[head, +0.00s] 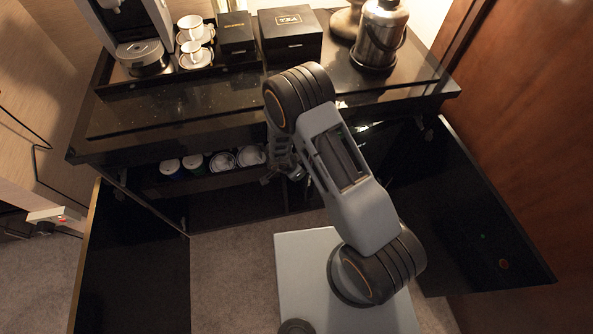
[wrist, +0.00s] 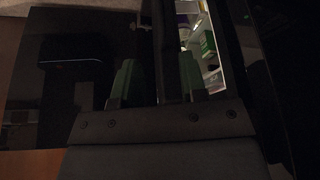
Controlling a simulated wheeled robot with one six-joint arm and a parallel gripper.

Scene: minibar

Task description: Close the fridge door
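The black minibar cabinet has a dark door swung wide open on the right (head: 470,215), with a small reddish spot low on it. I take this to be the fridge door. My gripper (head: 283,168) is at the cabinet front, left of that door and partly hidden by my arm. In the wrist view my gripper's two greenish fingers (wrist: 158,80) stand apart. A dark upright edge shows between them; I cannot tell whether they touch it. The lit fridge interior (wrist: 207,45) with bottles or cartons shows beyond the right finger.
Another dark door (head: 130,265) stands open at the left. Cups or cans sit on a shelf inside (head: 210,162). The countertop holds a coffee machine (head: 130,35), white cups (head: 194,40), a tea box (head: 290,35) and a steel flask (head: 380,35). A wooden wall (head: 530,110) is close at the right.

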